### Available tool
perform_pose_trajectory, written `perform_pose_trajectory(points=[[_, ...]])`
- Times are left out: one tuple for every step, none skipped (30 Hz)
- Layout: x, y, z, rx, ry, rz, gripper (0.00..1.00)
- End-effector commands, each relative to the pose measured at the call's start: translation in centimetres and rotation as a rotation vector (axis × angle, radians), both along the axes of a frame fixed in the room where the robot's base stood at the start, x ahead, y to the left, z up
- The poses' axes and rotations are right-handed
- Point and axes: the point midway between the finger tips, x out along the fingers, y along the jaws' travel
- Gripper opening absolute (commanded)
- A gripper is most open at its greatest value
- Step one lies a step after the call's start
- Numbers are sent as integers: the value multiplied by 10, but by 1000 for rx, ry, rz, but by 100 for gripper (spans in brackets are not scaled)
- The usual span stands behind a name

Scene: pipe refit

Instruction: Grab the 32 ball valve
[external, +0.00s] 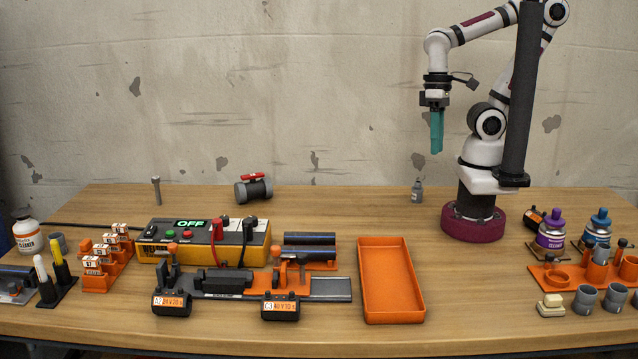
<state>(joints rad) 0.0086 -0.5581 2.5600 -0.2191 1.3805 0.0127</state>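A dark grey ball valve (254,189) with a red handle on top lies at the back of the table, left of centre, behind the yellow control box. Its size marking is not readable. My gripper (437,147) has teal fingers that point down. It hangs in the air above the back right of the table, well to the right of the valve and higher. The fingers overlap in this view, so their opening does not show. No object is visible at the fingertips.
A yellow box (165,252) with an OFF display stands in front of the valve. An orange clamp fixture (318,267) and an empty orange tray (417,303) are at the front. A thin grey upright piece (156,190) stands left of the valve. The table between valve and arm is mostly clear.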

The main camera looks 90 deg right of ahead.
Motion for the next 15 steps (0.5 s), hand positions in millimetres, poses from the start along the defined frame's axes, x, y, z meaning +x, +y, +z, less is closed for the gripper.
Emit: perform_pose_trajectory(points=[[0, 0, 0, 0, 0, 0, 50], [0, 0, 0, 0, 0, 0, 56], [0, 0, 0, 0, 0, 0, 63], [0, 0, 0, 0, 0, 0, 68], [0, 0, 0, 0, 0, 0, 74], [0, 0, 0, 0, 0, 0, 81], [0, 0, 0, 0, 0, 0, 86], [0, 0, 0, 0, 0, 0, 92], [0, 0, 0, 0, 0, 0, 99], [0, 0, 0, 0, 0, 0, 100], [0, 0, 0, 0, 0, 0, 100], [0, 0, 0, 0, 0, 0, 100], [0, 0, 0, 0, 0, 0, 100], [0, 0, 0, 0, 0, 0, 100], [0, 0, 0, -1, 0, 1, 100]])
